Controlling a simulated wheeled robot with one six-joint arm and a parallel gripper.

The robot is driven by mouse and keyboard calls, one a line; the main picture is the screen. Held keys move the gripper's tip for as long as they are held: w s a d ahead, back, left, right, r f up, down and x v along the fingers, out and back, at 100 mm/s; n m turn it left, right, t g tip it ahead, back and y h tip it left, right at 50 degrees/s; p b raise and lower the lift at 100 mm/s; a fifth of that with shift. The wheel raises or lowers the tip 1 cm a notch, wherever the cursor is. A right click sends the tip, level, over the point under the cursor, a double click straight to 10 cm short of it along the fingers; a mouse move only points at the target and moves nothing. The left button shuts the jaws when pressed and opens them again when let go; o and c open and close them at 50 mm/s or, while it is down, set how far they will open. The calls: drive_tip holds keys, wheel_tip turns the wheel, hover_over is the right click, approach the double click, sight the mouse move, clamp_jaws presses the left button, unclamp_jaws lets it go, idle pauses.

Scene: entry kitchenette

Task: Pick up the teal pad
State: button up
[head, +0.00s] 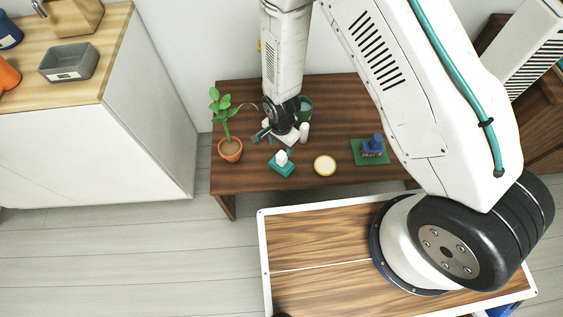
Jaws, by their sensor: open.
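A flat green-teal square pad (383,158) lies on the right part of the dark wooden table, with a blue object (373,144) standing on it and hiding its middle. A smaller teal block-like item (281,170) with a white top lies near the table's front edge, left of the middle. My gripper (279,136) is open, above the left-middle of the table. It is behind the small teal item and well left of the square pad. A white object shows just below my gripper; whether they touch is hard to tell.
A potted plant (230,148) stands left of my gripper. A small white bottle (304,131) and a dark green cup (306,105) stand close on its right. A round yellow-rimmed white dish (325,165) lies between the teal item and the pad. A counter (120,45) is at left.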

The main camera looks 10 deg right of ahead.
sight(282, 154)
wheel_tip(282, 154, down, 7)
drive_tip(key=shift+s+d+r, duration=0.15)
drive_tip(key=shift+r, duration=0.05)
clamp_jaws()
